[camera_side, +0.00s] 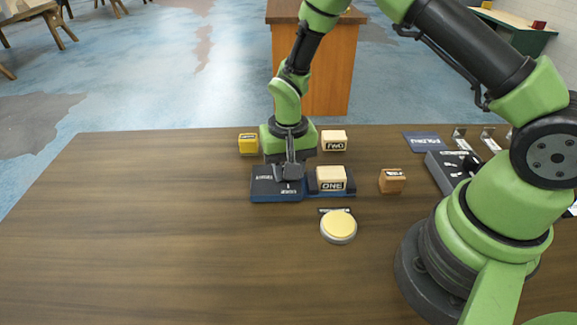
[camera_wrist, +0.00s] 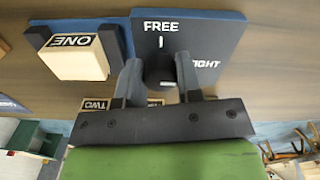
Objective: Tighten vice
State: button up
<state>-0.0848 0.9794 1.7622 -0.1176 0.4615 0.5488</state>
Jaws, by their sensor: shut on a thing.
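The vice has a dark blue plate (camera_side: 277,186) marked FREE and TIGHT, which also shows in the wrist view (camera_wrist: 215,35). A pale wooden block marked ONE (camera_side: 331,179) sits between the vice's dark jaws; in the wrist view the block (camera_wrist: 75,58) is at the left. Whether both jaws touch it I cannot tell. My gripper (camera_side: 290,173) points down over the plate. In the wrist view, my gripper (camera_wrist: 160,78) is shut on the dark round knob (camera_wrist: 159,68). A white mark shows between the knob and FREE. My fingers partly hide the word TIGHT.
Behind the vice stand a yellow block (camera_side: 248,144) and a pale block marked TWO (camera_side: 333,140). A brown block (camera_side: 392,181) stands to the right, and a round yellow-topped disc (camera_side: 338,228) in front. A grey box (camera_side: 450,170) is farther right. The table's left is clear.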

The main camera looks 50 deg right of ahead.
jog(key=shift+s+m, duration=0.1)
jog(key=shift+m, duration=0.5)
jog(key=o, duration=0.9)
jog(key=shift+o, duration=0.2)
notch_tip(320, 180, up, 10)
